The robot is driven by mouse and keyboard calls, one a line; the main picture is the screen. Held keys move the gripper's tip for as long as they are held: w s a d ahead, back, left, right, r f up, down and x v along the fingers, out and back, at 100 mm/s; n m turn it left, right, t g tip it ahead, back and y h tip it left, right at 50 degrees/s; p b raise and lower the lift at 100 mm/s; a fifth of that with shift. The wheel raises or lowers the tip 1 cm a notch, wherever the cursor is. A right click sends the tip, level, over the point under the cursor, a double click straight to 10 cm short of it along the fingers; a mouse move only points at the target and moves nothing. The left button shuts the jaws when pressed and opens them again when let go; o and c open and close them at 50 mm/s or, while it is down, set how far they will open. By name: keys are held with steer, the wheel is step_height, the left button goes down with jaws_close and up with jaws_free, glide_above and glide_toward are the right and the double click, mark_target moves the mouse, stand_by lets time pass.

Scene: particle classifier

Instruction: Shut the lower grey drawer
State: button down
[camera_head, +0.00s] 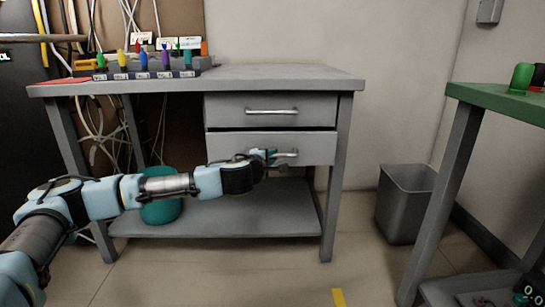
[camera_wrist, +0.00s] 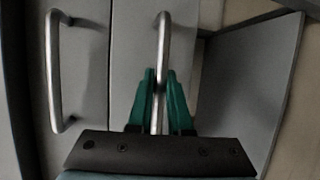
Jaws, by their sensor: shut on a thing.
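The lower grey drawer (camera_head: 318,148) is in the grey workbench, under the upper drawer, and its front seems to stand out a little. Its silver bar handle (camera_head: 290,154) is at my gripper (camera_head: 270,157). In the wrist view the two green fingers of my gripper (camera_wrist: 161,85) are shut on this handle (camera_wrist: 163,40), one on each side of the bar. The lower drawer front (camera_wrist: 130,60) lies behind the fingers there. The end of my arm hides part of the lower drawer's left side in the head view.
The upper drawer (camera_head: 235,107) looks closed. A teal bin (camera_head: 161,211) stands on the bench's lower shelf, partly behind my arm. A grey waste bin (camera_head: 405,215) and a green-topped table (camera_head: 500,100) are at the right. Coloured items (camera_head: 145,60) stand on the bench top.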

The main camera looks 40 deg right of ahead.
stand_by(0.8)
steer(key=shift+w+d+p, duration=0.55)
steer(key=shift+w+d, duration=0.75)
steer(key=shift+w, duration=0.3)
steer(key=c, duration=0.8)
jaws_free()
steer(key=shift+c, duration=0.2)
steer(key=shift+a+r, duration=0.1)
steer(key=p+v, duration=0.2)
steer(key=v, duration=0.8)
steer(key=shift+s+a, duration=0.2)
steer(key=shift+a, duration=0.05)
